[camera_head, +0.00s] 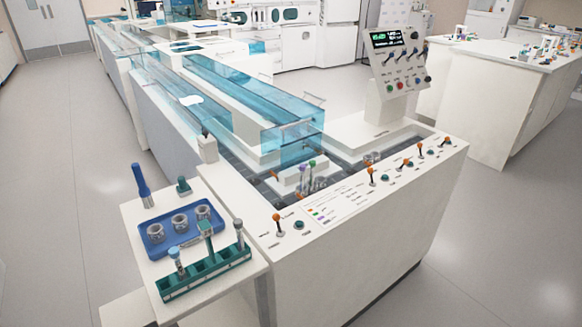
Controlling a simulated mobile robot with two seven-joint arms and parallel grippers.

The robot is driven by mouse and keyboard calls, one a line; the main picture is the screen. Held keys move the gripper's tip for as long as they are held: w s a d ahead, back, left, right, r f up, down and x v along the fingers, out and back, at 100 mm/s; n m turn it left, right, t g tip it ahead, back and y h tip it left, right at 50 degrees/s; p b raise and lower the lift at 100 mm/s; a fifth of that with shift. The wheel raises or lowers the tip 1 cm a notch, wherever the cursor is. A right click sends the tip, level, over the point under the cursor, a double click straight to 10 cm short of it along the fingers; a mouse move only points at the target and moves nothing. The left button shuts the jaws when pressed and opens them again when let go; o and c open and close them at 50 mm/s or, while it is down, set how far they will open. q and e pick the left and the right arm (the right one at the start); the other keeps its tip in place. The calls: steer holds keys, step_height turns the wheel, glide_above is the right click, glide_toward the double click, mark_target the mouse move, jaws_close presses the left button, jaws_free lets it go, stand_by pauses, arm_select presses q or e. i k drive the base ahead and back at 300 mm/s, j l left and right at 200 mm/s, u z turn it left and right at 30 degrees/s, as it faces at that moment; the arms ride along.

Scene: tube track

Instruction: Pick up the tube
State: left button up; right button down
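Thin tubes with a purple cap (303,171) and a green cap (312,164) stand upright close together on the track, near the front end of the blue transparent cover. Which one the task means I cannot tell. A green rack (208,283) on the side shelf at the lower left also holds several upright tube-like items, one of them grey-topped (175,255). Neither of my grippers is in view, and nothing is seen touching the tubes.
A blue tray (150,256) with round metal holders lies behind the rack on the shelf. A blue stick-like tool (141,185) stands there. Orange-topped levers (371,172) line the track's front edge. A control panel (396,62) rises behind. The grey floor (480,240) at right is clear.

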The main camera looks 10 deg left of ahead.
mark_target(238, 224)
steer(key=u, duration=0.9)
steer(key=i+l+u, duration=0.1)
steer(key=u, duration=0.3)
steer(key=l+u, duration=0.4)
steer(key=i+l, duration=0.1)
steer(key=l, duration=0.7)
steer(key=i, duration=0.05)
